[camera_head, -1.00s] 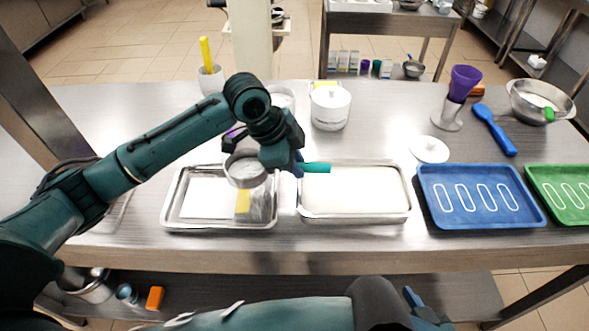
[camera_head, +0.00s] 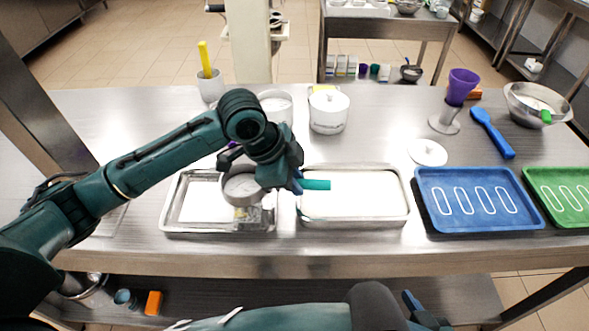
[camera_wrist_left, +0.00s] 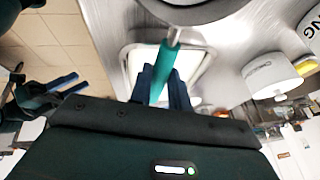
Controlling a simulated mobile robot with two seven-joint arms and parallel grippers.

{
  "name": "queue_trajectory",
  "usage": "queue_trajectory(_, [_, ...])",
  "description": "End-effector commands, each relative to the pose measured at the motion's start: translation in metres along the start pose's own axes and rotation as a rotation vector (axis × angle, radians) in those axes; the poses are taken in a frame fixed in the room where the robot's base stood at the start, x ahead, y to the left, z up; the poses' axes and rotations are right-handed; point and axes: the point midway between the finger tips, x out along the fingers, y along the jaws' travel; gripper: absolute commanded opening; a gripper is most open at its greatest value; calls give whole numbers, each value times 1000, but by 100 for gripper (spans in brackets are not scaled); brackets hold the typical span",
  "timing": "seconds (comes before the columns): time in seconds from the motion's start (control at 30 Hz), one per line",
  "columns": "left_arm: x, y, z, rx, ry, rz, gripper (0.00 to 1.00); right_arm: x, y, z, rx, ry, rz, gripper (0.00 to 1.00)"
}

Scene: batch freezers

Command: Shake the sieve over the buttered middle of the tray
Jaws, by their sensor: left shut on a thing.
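My left gripper (camera_head: 298,180) is shut on the teal handle (camera_head: 316,185) of the sieve (camera_head: 242,188); the handle also shows between the blue fingers in the left wrist view (camera_wrist_left: 162,75). The sieve's round metal bowl hangs above the right half of the left metal tray (camera_head: 187,226). This tray has a pale bottom with a small yellow patch (camera_head: 241,213), mostly hidden under the sieve. Whether anything falls from the sieve cannot be seen. My right gripper (camera_head: 424,308) is low at the front, empty, its blue fingers apart.
A second metal tray (camera_head: 405,212) with white contents stands just right of it. Further right are a blue tray (camera_head: 425,205) and a green tray (camera_head: 540,195). The table's left side is clear.

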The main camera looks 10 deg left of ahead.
Motion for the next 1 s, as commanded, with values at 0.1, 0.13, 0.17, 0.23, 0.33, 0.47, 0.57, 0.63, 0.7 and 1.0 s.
queue_trajectory(0.1, [1,-10,1,-4,-1,-2,0,0,0,0,0,0,0,42])
queue_trajectory(0.13, [2,-14,2,-4,-1,-2,0,0,0,0,0,0,0,42])
queue_trajectory(0.17, [2,-19,2,-4,-1,-2,0,0,0,0,0,0,0,42])
queue_trajectory(0.23, [4,-28,4,-3,0,-2,0,0,0,0,0,0,0,42])
queue_trajectory(0.33, [5,-34,5,-2,0,-1,0,0,0,0,0,0,0,42])
queue_trajectory(0.47, [3,-21,3,3,1,1,0,0,0,0,0,0,0,42])
queue_trajectory(0.57, [1,-7,1,3,0,1,0,0,0,0,0,0,0,42])
queue_trajectory(0.63, [0,-1,0,1,0,-1,0,0,0,0,0,0,0,42])
queue_trajectory(0.7, [0,-1,0,-1,-1,-1,0,0,0,0,0,0,0,42])
queue_trajectory(1.0, [5,-34,5,-2,0,-1,0,0,0,0,0,0,0,42])
